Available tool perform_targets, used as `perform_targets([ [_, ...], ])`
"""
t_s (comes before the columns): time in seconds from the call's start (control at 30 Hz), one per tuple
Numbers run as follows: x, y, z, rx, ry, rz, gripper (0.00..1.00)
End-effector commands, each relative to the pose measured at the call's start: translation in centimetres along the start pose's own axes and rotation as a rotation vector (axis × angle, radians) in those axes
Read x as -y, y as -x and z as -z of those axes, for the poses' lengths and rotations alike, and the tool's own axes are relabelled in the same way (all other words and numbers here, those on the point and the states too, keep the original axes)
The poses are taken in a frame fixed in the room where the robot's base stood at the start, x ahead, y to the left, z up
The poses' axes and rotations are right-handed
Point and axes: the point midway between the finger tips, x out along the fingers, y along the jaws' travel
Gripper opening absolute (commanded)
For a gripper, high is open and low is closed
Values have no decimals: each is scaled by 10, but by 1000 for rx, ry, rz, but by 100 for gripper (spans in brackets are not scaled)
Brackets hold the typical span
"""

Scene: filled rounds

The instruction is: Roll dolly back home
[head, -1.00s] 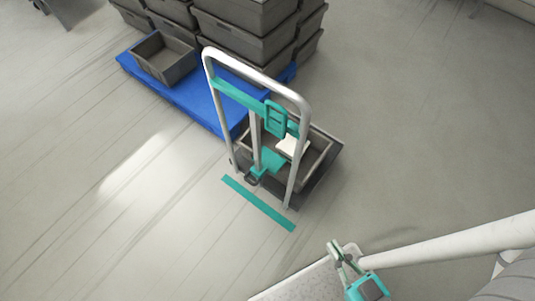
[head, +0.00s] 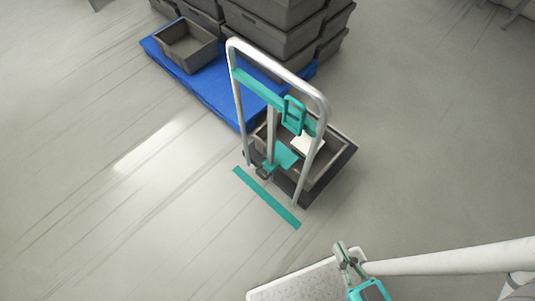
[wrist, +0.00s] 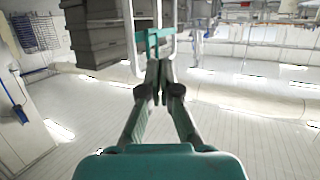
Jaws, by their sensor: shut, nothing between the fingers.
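The dolly (head: 236,95) stands upright on the floor in the middle of the head view, with a silver tubular handle frame and teal fittings. A grey crate (head: 335,160) with a white item (head: 307,144) in it rests on its dark deck. A teal strip (head: 266,197) lies on the floor just in front of the dolly. My gripper (head: 342,250) is shut and empty, at the lower right, apart from the dolly. In the wrist view my gripper (wrist: 158,68) shows with its fingers together, and the dolly handle (wrist: 129,40) appears beyond it.
A blue pallet (head: 205,92) behind the dolly bears stacked grey crates (head: 265,45) and a single open crate (head: 187,50). A pale speckled surface (head: 295,287) lies under my gripper. The floor to the left and right is clear.

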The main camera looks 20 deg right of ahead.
Motion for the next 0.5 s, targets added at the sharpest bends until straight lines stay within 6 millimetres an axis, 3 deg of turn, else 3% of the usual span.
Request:
perform_targets([
  [0.27,0,0,0,0,0,0,0],
  [0.5,0,-1,0,0,3,1,52],
])
